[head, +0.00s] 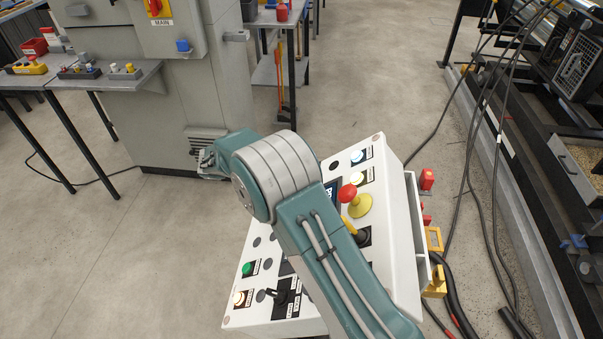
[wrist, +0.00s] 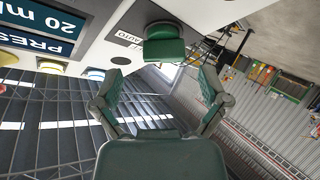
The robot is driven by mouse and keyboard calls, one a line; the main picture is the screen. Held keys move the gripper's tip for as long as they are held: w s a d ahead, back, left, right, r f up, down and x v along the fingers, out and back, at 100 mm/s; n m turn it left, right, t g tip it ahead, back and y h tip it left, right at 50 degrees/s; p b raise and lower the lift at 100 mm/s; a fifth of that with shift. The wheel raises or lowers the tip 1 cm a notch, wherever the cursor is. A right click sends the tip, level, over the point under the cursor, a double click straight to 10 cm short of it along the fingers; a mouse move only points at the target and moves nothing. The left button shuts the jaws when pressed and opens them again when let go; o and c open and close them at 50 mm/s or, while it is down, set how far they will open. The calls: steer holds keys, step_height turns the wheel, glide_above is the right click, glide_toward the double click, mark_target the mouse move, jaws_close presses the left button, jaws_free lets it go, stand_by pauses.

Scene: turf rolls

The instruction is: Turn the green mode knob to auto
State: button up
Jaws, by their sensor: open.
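The green mode knob (wrist: 163,45) shows at the top middle of the wrist view, on the edge of a white panel face. A small label reading AUTO (wrist: 129,38) is beside it. Which way the knob points is hard to tell. My gripper (wrist: 160,88) is open and empty, its two fingers spread to either side below the knob in the picture, with a visible gap to it. In the head view the white control panel (head: 385,165) stands at the middle right. My arm covers part of its face, and I cannot make out the mode knob there.
The panel also carries a red mushroom button (head: 347,193), a green button (head: 248,269), a black selector (head: 281,297) and a dark screen (wrist: 40,25). A grey cabinet (head: 165,120) stands behind left. Cables (head: 480,130) hang at right.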

steer(key=v, duration=0.8)
steer(key=shift+r, duration=0.25)
steer(key=shift+s, duration=0.1)
steer(key=s+d+r+n+g+y, duration=0.1)
steer(key=s+d+r+n+y, duration=0.2)
steer(key=d+r, duration=0.35)
steer(key=s+d+r+n+g+y, duration=0.1)
steer(key=s+d+r+y, duration=0.2)
steer(key=s+d+r, duration=0.4)
steer(key=s+d+n+t+y, duration=0.1)
steer(key=s+d+y, duration=0.1)
steer(key=s, duration=0.3)
steer(key=s+d+r+n+t+y, duration=0.1)
steer(key=s+d+n+y, duration=0.1)
steer(key=s, duration=0.4)
steer(key=s+d+n+t+y, duration=0.2)
steer(key=s+d, duration=0.2)
steer(key=s, duration=0.2)
steer(key=shift+d+r+y, duration=0.1)
steer(key=shift+r+y, duration=0.05)
steer(key=shift+y, duration=0.15)
steer(key=shift+s+f+n+t, duration=0.3)
steer(key=shift+s+t, duration=0.2)
steer(key=shift+s, duration=0.15)
